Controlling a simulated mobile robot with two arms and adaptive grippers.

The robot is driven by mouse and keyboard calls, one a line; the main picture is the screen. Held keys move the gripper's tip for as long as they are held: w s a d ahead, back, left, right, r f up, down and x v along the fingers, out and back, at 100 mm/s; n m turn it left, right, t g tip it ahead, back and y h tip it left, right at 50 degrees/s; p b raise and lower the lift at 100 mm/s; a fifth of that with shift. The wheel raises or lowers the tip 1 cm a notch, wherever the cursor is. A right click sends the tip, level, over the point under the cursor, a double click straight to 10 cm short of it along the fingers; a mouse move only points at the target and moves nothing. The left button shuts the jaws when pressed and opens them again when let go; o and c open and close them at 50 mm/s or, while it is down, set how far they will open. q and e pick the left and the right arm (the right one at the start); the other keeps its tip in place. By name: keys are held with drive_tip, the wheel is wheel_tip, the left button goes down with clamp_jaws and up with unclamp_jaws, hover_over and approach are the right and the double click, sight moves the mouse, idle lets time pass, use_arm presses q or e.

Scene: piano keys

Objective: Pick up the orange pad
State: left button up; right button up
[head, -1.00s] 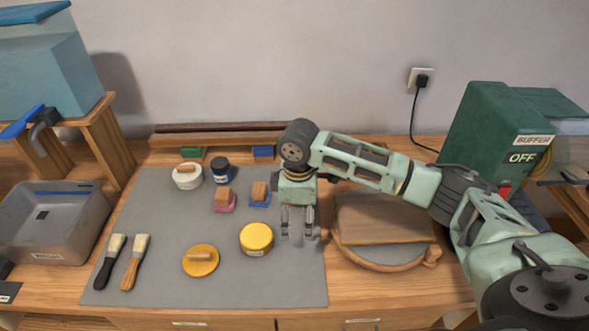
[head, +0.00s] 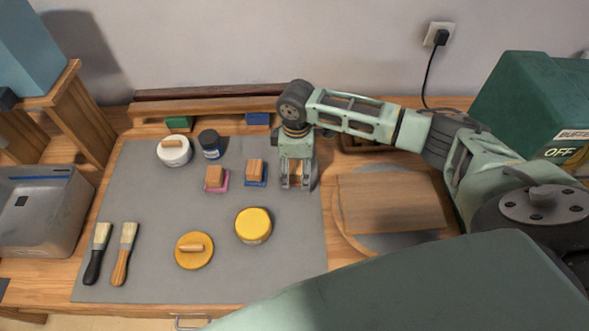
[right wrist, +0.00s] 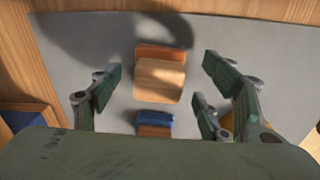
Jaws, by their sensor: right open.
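The orange pad (right wrist: 147,50) has a wooden block grip (right wrist: 160,80) on top and lies on the grey mat (head: 120,200). In the head view it is mostly hidden behind my right gripper (head: 298,184), with a bit of wood showing between the fingers. My right gripper (right wrist: 160,82) is open, pointing down, its fingers on either side of the pad in the right wrist view. I cannot tell how far above it they are. The blue pad (head: 255,182) lies just left of the gripper; it also shows in the right wrist view (right wrist: 154,118). My left gripper is not in view.
A pink pad (head: 217,187), a yellow jar (head: 253,226), a round yellow piece with handle (head: 194,257), a white jar (head: 174,155) and a dark jar (head: 210,144) share the mat. A wooden ledge (head: 225,102) runs behind. A wooden board (head: 390,205) lies right.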

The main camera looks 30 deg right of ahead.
drive_tip(key=shift+f, duration=0.85)
drive_tip(key=c, duration=0.6)
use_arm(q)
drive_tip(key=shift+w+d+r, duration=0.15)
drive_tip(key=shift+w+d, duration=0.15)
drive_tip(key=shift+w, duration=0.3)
use_arm(e)
drive_tip(key=c, duration=0.6)
